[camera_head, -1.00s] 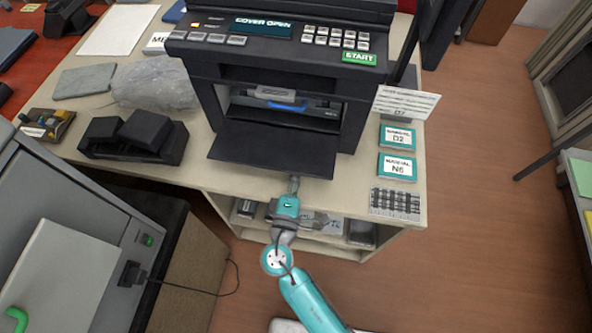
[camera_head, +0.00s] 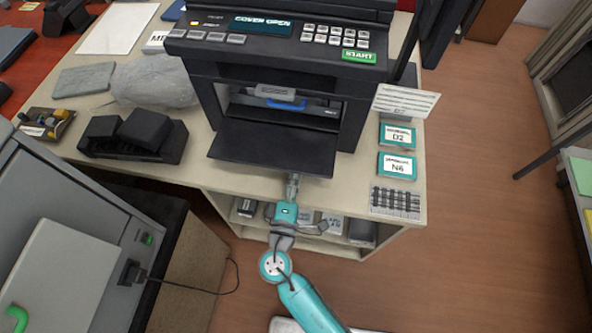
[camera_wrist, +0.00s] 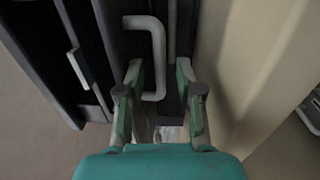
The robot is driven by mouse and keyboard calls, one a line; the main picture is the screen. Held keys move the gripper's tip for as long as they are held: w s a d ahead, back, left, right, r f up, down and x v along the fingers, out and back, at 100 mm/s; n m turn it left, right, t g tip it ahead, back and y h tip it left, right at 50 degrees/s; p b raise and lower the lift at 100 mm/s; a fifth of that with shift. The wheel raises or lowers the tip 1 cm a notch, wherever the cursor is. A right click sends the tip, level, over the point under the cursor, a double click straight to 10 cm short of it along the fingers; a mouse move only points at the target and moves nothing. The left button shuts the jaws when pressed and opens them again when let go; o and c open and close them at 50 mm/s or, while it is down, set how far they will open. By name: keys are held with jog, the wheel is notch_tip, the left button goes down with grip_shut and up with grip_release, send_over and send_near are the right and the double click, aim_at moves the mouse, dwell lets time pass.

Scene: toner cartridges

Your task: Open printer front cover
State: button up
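The black printer (camera_head: 275,65) stands on the desk, and its display (camera_head: 262,26) reads "COVER OPEN". Its front cover (camera_head: 270,148) is folded down and lies out in front, nearly flat, with the bay behind it exposed. A blue and grey part (camera_head: 287,103) shows inside the bay. My gripper (camera_head: 293,178) is just in front of the cover's lower edge, right of its middle. In the wrist view my gripper (camera_wrist: 160,72) has its two fingers apart. A grey bent handle (camera_wrist: 158,50) shows beyond and partly between them; I cannot tell whether they touch it.
Teal-edged boxes (camera_head: 397,165) and a grey keypad-like item (camera_head: 395,202) lie right of the printer. A black holder (camera_head: 133,140) and a clear bag (camera_head: 158,84) are left. Desk shelves (camera_head: 335,240) sit below my gripper.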

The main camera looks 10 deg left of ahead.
jog(key=s, duration=1)
jog(key=shift+a+f, duration=0.15)
jog(key=shift+f, duration=0.15)
jog(key=shift+s, duration=0.1)
